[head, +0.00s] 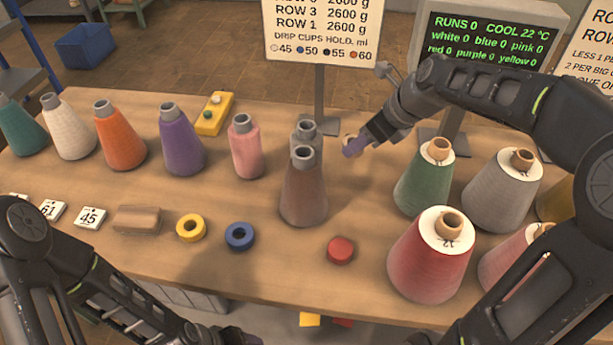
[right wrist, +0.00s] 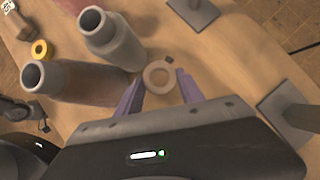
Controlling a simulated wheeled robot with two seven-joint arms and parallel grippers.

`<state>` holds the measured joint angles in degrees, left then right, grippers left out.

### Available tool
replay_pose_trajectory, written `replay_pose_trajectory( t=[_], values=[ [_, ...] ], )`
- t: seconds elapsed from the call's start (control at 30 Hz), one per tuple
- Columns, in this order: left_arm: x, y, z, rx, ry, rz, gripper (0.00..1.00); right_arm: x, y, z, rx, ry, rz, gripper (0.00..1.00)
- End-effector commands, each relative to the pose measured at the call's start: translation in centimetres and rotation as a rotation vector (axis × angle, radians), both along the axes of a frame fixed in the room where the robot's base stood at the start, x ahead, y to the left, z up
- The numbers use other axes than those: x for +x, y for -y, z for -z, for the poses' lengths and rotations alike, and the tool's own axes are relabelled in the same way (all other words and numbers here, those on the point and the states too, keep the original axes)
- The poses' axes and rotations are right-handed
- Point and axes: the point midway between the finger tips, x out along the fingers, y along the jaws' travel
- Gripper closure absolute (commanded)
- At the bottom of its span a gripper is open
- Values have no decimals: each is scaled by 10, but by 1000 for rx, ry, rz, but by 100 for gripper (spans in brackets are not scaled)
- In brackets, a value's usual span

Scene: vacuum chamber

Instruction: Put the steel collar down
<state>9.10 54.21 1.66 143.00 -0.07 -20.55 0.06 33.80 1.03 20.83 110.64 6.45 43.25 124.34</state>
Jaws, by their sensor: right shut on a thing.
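The gap between collar and table is hard to judge. My left gripper (head: 235,337) is at the bottom edge, mostly cut off; its jaws cannot be made out.
The front brown-grey cone (head: 303,190) stands left of the right gripper, another (head: 308,135) just behind it. A green cone (head: 425,180) stands to the right. A sign post foot (head: 328,126) is close behind. Yellow (head: 180,229), blue (head: 230,243) and red (head: 340,252) pieces lie in front.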

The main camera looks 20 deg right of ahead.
Motion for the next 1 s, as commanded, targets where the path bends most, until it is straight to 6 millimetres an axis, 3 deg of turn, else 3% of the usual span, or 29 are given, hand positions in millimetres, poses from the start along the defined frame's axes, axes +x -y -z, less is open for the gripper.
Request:
replay_pose_trajectory(
  t=[0.37,0.77,1.0],
  values=[
    [0,0,3,0,0,1,30,0,0,57,1,-3,1,100],
    [0,0,3,0,1,1,30,0,0,64,0,-1,1,100],
    [0,0,5,0,0,1,30,-1,0,95,0,-3,-1,100]
  ],
)
